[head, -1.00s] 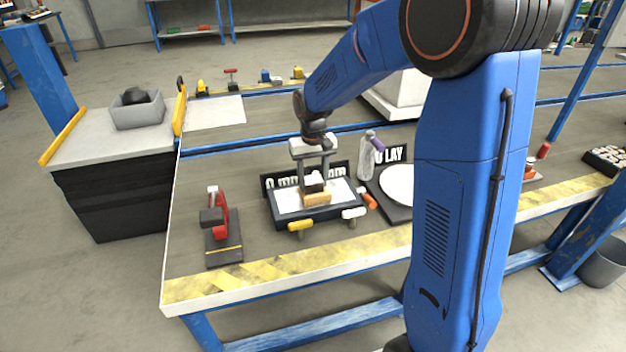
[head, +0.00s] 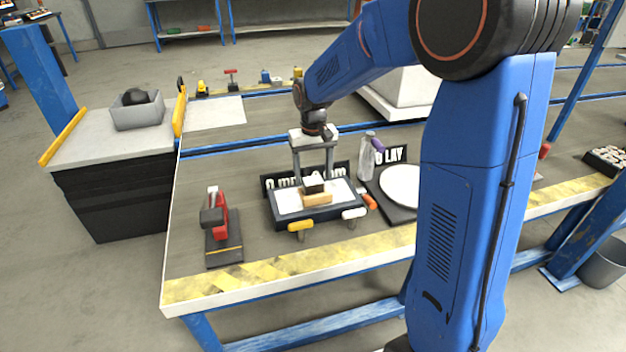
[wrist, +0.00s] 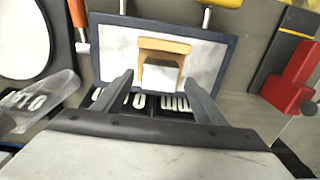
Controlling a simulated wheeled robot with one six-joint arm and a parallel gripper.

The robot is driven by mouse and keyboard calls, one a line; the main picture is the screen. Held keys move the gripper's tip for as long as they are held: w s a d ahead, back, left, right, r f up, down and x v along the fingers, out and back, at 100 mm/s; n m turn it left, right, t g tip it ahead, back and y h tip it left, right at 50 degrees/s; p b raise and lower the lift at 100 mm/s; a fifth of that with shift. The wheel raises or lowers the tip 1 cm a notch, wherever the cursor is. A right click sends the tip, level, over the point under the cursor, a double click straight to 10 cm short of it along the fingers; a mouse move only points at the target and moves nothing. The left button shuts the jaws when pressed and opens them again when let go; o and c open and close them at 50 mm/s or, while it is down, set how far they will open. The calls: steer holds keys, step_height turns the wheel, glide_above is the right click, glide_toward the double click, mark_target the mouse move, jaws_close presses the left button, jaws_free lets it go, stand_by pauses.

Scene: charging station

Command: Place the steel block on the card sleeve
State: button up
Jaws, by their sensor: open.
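The steel block (head: 314,186) sits on the tan card sleeve (head: 318,198), towards its far side. The sleeve lies on the pale sheet of a dark-framed tray. In the wrist view the block (wrist: 160,76) shows a pale face and a brownish face against the tan sleeve (wrist: 165,45). My gripper (head: 314,174) is open above the block, with a finger to each side. In the wrist view the fingers (wrist: 158,82) stand well apart and clear of the block. The exact contact under the block is hidden.
The tray (head: 284,218) has lettering behind it and yellow and white handles in front. A red clamp-like tool (head: 217,217) stands left. A clear bottle (head: 366,160) and a white disc (head: 402,186) are close on the right.

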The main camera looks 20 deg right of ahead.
mark_target(313, 180)
step_height(313, 180, up, 9)
steer(key=s+d+r+t, duration=0.1)
steer(key=s+d+r, duration=0.15)
steer(key=s, duration=0.65)
steer(key=s+d+r+t, duration=0.2)
steer(key=s+r, duration=0.1)
steer(key=s, duration=0.6)
steer(key=s+d+f+t, duration=0.1)
steer(key=s+f, duration=0.1)
steer(key=s, duration=0.5)
steer(key=s+d+f, duration=0.1)
steer(key=s+f, duration=0.2)
steer(key=s, duration=0.5)
steer(key=shift+s+d+t, duration=0.2)
steer(key=shift+d+t, duration=0.05)
steer(key=shift+t, duration=0.15)
steer(key=shift+r, duration=0.1)
